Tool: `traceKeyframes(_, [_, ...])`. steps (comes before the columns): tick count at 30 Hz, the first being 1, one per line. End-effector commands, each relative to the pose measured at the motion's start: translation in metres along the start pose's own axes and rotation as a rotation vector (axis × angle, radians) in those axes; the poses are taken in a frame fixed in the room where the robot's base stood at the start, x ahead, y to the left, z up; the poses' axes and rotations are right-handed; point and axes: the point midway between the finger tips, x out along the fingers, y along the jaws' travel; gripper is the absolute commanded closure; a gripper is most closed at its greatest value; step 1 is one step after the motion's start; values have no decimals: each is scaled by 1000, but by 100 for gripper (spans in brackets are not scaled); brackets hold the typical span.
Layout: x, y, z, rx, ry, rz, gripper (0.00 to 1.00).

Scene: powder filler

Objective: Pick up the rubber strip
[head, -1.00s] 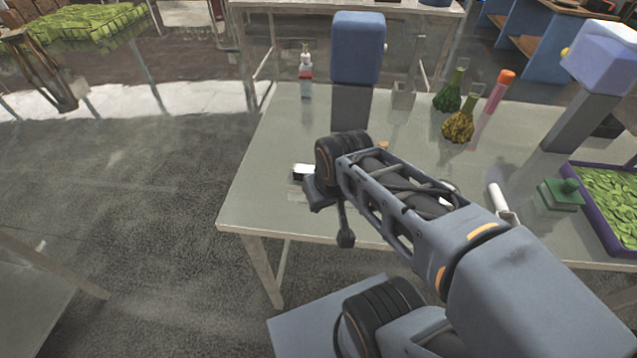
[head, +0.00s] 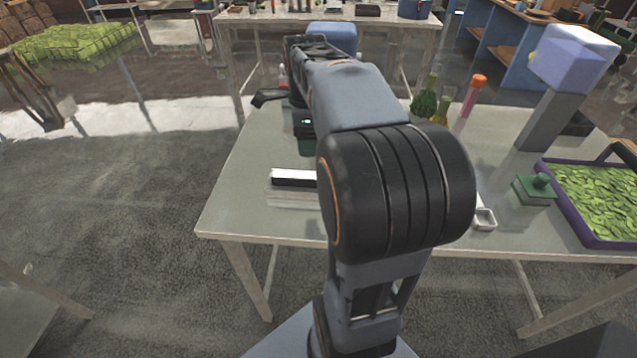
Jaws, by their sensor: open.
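A black strip (head: 293,179), which looks like the rubber strip, lies along a white block near the left front of the grey table (head: 235,205). Its right end is hidden behind my arm. My gripper (head: 272,97) is at the far left of the table, beyond and above the strip and well apart from it. One dark finger sticks out to the left; the rest is mostly hidden by my arm. It is open, and I see nothing held in it.
A blue machine top (head: 333,36) and a dark box with a small lit display (head: 305,122) stand behind my arm. At right are a green flask (head: 424,104), an orange-capped tube (head: 474,94), a white scoop (head: 485,217), a green block (head: 535,188) and a purple tray of leaves (head: 572,222).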

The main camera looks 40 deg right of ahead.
Motion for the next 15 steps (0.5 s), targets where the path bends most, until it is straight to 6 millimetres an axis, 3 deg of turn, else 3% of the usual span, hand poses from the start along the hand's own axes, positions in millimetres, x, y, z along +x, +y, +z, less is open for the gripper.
traceKeyframes(5, [18, -6, -7, 106, 5, 18, 34])
traceKeyframes(15, [72, -5, -7, 111, 4, 17, 34])
